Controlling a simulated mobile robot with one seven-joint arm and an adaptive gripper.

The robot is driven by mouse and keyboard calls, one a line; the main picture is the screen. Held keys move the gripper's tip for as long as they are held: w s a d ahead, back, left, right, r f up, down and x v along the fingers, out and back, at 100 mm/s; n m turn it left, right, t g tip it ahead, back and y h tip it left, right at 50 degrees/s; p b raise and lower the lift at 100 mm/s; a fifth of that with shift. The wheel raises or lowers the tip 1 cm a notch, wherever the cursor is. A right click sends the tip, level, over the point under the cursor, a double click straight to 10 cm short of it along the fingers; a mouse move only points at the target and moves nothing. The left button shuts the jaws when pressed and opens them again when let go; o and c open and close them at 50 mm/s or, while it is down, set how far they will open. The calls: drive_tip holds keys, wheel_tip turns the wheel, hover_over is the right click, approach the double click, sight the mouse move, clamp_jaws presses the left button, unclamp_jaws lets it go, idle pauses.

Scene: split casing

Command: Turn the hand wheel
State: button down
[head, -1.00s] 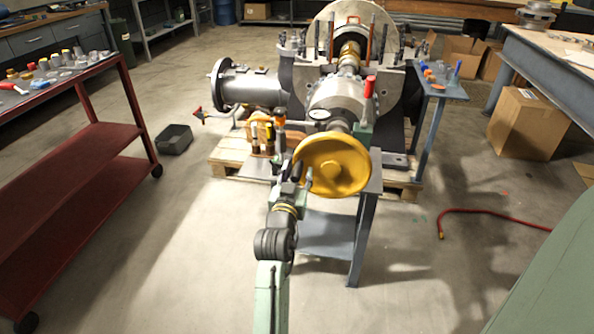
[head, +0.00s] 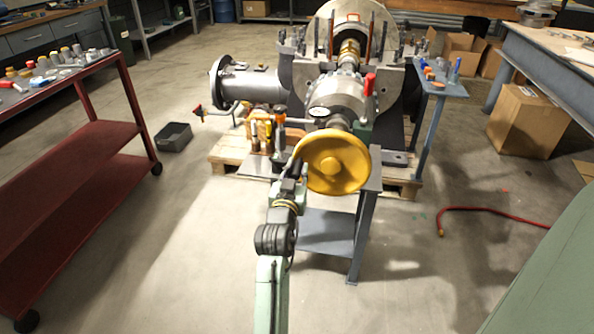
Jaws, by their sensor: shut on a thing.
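The yellow hand wheel (head: 335,161) faces me on its shaft in front of the split casing machine (head: 345,95). My gripper (head: 297,165) is at the left edge of the wheel, shut on its rim. My own arm hides the fingertips in part, so the exact contact is hard to see.
A grey stand (head: 360,235) is under the wheel. A red cart (head: 95,155) with small parts is at the left, and a black bin (head: 174,137) sits on the floor. A red hose (head: 485,211) and a cardboard box (head: 527,122) are at the right. The floor between is clear.

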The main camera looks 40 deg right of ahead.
drive_tip(key=shift+f, duration=0.1)
idle(0.4)
drive_tip(key=shift+f+n, duration=1.25)
drive_tip(key=shift+n, duration=0.05)
drive_tip(key=shift+f+b, duration=0.5)
drive_tip(key=shift+f, duration=0.25)
drive_tip(key=c, duration=1.8)
unclamp_jaws()
drive_tip(key=shift+c, duration=0.2)
drive_tip(key=o, duration=0.4)
drive_tip(key=shift+r, duration=0.4)
drive_tip(key=shift+o, duration=0.2)
